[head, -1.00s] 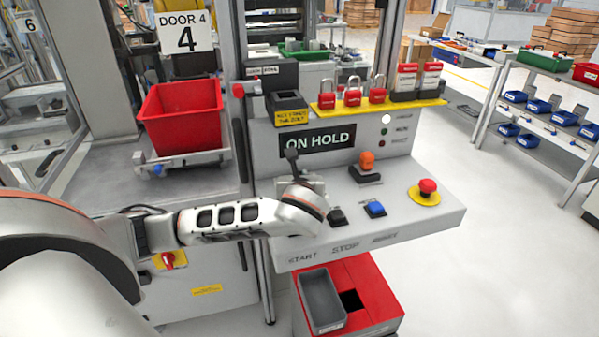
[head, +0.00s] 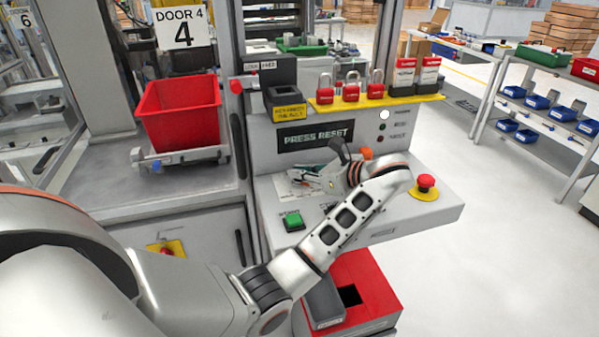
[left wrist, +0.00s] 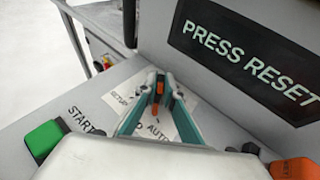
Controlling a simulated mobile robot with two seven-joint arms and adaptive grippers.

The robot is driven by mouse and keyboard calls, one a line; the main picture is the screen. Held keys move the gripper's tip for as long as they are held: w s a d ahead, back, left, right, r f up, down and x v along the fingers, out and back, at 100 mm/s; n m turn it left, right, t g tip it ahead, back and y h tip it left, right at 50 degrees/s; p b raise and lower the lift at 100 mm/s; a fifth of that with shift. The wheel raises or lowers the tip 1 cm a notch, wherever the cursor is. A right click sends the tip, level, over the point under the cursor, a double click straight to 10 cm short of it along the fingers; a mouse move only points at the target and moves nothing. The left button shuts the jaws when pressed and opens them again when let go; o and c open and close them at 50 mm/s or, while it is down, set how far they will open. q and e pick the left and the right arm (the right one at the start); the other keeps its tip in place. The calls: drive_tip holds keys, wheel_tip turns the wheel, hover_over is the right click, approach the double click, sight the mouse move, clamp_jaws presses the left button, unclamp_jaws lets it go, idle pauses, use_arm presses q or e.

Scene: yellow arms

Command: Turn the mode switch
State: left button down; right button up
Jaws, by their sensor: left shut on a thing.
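The mode switch (left wrist: 157,110) shows in the left wrist view as a dark knob with orange marks, on a white label plate (left wrist: 115,100). "AUTO" can be read on the plate near the orange lower mark. The teal fingers of my left gripper (left wrist: 160,88) are shut on the knob from both sides. In the head view, my left gripper (head: 306,178) is low over the label plate, and my own wrist hides part of the panel. The display (head: 315,135) above reads "PRESS RESET". My right gripper is not in view.
A green start button (head: 293,221) is at the panel's front left. A red emergency stop (head: 426,183) is at the right. An orange part (head: 366,153) shows just behind my wrist. Red padlocks (head: 351,90) stand on the yellow ledge. A red bin (head: 180,112) is at the left.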

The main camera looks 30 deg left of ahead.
use_arm(q)
drive_tip(key=shift+f+n+g, duration=0.1)
drive_tip(key=shift+n+g, duration=0.8)
drive_tip(key=shift+g, duration=0.2)
drive_tip(key=c, duration=2.2)
unclamp_jaws()
drive_tip(key=shift+a, duration=0.1)
drive_tip(key=shift+o, duration=0.2)
drive_tip(key=shift+r, duration=0.25)
wheel_tip(320, 180, up, 10)
drive_tip(key=shift+f, duration=0.15)
